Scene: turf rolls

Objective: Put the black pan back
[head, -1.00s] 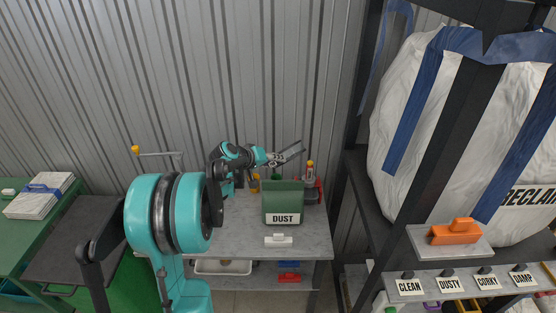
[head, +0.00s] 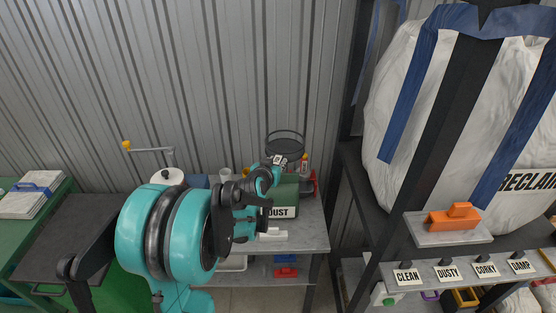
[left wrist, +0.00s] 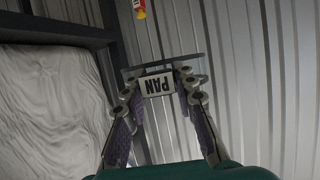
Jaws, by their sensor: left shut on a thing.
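The black pan (head: 286,150) is a round, dark, shallow thing raised above the back of the grey table, in front of the corrugated wall. My left gripper (head: 275,165) is shut on its near side, at a small white tag. In the left wrist view the tag reads PAN, upside down, between the fingers of my left gripper (left wrist: 160,88); the pan's dark edge (left wrist: 196,62) shows beyond it. My right gripper is not in view.
A green DUST box (head: 287,192) stands on the grey table (head: 312,238), partly behind my left arm. A black-framed shelf with a large white bag (head: 410,100) and an orange-handled tool (head: 453,218) stands at the right. A thin crank arm (head: 150,148) rises at the left.

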